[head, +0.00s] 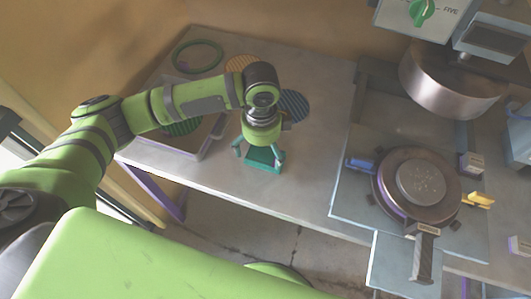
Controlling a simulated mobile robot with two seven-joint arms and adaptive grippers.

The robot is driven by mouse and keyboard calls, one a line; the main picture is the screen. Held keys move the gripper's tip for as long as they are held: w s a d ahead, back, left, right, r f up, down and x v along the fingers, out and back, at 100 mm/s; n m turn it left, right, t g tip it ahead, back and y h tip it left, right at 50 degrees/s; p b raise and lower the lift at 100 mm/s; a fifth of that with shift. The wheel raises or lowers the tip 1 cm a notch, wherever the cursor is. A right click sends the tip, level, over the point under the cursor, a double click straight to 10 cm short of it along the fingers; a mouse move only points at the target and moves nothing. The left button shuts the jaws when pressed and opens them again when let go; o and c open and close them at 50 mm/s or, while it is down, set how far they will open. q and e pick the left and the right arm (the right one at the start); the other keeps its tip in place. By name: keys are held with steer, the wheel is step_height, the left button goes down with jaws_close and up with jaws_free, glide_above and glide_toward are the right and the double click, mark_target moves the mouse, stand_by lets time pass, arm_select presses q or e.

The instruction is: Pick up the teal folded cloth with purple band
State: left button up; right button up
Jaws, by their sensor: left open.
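The teal folded cloth (264,162) lies near the front edge of the grey table, below my left gripper. Its purple band cannot be made out from here. My left gripper (260,155) points down over the cloth with its fingers open, one on each side of it. Whether the fingers touch the cloth cannot be told. The wrist and gripper body hide the area behind the cloth. My right gripper is not in view.
Round pads, one striped orange (240,63) and one dark blue (293,105), lie around my arm. A green ring (198,56) is at the back left. A light tray (203,147) lies under my forearm. The press with a round plate (421,178) fills the right.

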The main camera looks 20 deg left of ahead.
mark_target(263, 158)
arm_select(q)
step_height(263, 158, down, 4)
steer(key=shift+w+d+r+p, duration=0.1)
steer(key=shift+r+p, duration=0.05)
steer(key=shift+p, duration=0.15)
steer(key=shift+f, duration=0.35)
steer(key=shift+c, duration=0.8)
steer(key=c, duration=0.8)
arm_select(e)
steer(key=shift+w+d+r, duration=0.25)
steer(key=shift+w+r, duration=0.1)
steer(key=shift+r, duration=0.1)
arm_select(q)
steer(key=shift+r, duration=0.1)
